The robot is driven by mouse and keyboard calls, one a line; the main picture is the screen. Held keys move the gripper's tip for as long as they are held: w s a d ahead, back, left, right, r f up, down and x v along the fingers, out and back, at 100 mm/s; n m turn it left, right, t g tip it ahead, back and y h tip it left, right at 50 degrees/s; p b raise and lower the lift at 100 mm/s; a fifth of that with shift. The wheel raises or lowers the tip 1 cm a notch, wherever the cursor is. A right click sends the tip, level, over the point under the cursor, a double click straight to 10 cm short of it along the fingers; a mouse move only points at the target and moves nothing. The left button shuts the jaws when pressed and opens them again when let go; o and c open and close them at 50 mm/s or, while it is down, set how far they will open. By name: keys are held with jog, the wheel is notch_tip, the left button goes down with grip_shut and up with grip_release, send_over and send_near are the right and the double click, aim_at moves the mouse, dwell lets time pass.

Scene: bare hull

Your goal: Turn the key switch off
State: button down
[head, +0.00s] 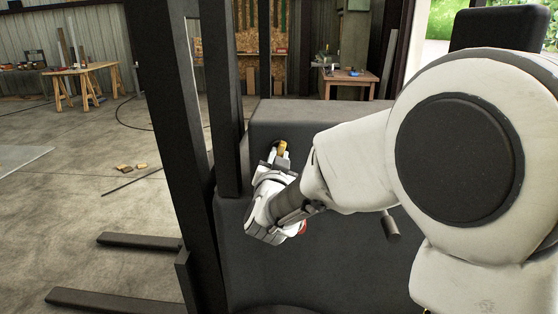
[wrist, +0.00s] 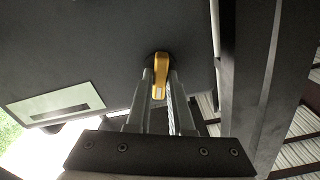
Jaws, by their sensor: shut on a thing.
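The key switch (wrist: 159,76) is a yellow-orange handle on a dark panel, which fills the top of the wrist view. It also shows in the head view (head: 282,148) as a small yellow piece on the dark body of the forklift (head: 340,260). My gripper (wrist: 160,88) has its two fingers on either side of the handle and is shut on it. In the head view my gripper (head: 280,158) reaches the panel beside the mast. The base of the switch is mostly hidden, and I cannot read any on or off mark.
Dark mast uprights (head: 226,100) stand close to the left of my gripper. A red part (head: 302,228) shows just below my wrist, partly hidden. Forks (head: 110,300) reach out low at the left. Wooden tables (head: 82,70) stand far back. Open concrete floor lies at left.

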jog(key=shift+n, duration=1.9)
jog(key=shift+r, duration=0.1)
jog(key=c, duration=0.8)
grip_release()
jog(key=shift+s, duration=0.1)
jog(key=s, duration=1.7)
jog(key=shift+a+b, duration=0.3)
jog(key=shift+a, duration=0.05)
